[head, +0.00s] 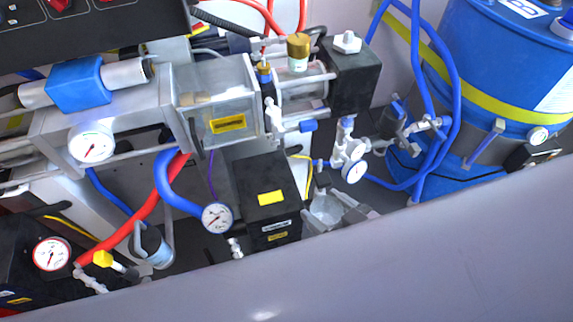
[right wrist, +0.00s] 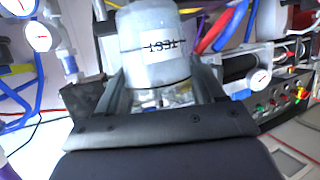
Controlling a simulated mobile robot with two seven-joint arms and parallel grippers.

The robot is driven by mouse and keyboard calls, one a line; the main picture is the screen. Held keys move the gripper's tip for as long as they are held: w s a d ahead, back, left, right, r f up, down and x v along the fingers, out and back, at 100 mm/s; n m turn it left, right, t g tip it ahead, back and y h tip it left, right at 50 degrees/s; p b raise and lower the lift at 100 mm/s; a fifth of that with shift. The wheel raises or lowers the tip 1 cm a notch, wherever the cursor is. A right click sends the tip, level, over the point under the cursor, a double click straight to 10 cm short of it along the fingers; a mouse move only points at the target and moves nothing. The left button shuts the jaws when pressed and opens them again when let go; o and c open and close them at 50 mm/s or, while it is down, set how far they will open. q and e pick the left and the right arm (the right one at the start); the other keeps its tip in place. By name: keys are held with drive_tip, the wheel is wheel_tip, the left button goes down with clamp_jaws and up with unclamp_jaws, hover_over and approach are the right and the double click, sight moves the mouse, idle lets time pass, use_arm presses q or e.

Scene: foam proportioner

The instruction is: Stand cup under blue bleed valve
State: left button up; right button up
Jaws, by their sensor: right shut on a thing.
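A translucent whitish cup (head: 326,207) shows low in the middle of the head view, to the right of a black box. In the right wrist view the cup (right wrist: 155,45) is large, with "TEST" lettering that appears upside down. My right gripper (head: 341,214) is shut on the cup, with a finger on each side of it. I cannot tell which is the bleed valve. My left gripper is not in view.
The black box (head: 266,195) with yellow labels stands close left of the cup. A blue drum (head: 490,70) stands at the far right. A broad grey surface (head: 400,265) covers the lower right of the head view.

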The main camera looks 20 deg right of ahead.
drive_tip(key=shift+w+d, duration=0.1)
drive_tip(key=shift+d, duration=0.15)
drive_tip(key=shift+w+a+r, duration=0.1)
drive_tip(key=shift+w, duration=0.25)
drive_tip(key=w+a, duration=0.1)
drive_tip(key=w, duration=0.3)
drive_tip(key=w+a, duration=0.2)
drive_tip(key=w, duration=0.2)
drive_tip(key=w+a, duration=0.1)
drive_tip(key=w, duration=0.3)
drive_tip(key=shift+w+a, duration=0.3)
drive_tip(key=shift+a, duration=0.1)
drive_tip(key=w, duration=0.1)
drive_tip(key=w+a, duration=0.1)
drive_tip(key=w, duration=0.1)
drive_tip(key=shift+w+a, duration=0.1)
drive_tip(key=shift+w, duration=0.05)
drive_tip(key=shift+f, duration=0.55)
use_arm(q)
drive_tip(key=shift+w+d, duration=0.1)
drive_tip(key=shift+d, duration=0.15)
use_arm(e)
drive_tip(key=shift+f, duration=0.25)
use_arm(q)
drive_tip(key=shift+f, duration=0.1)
use_arm(e)
drive_tip(key=o, duration=1)
drive_tip(key=shift+f, duration=0.15)
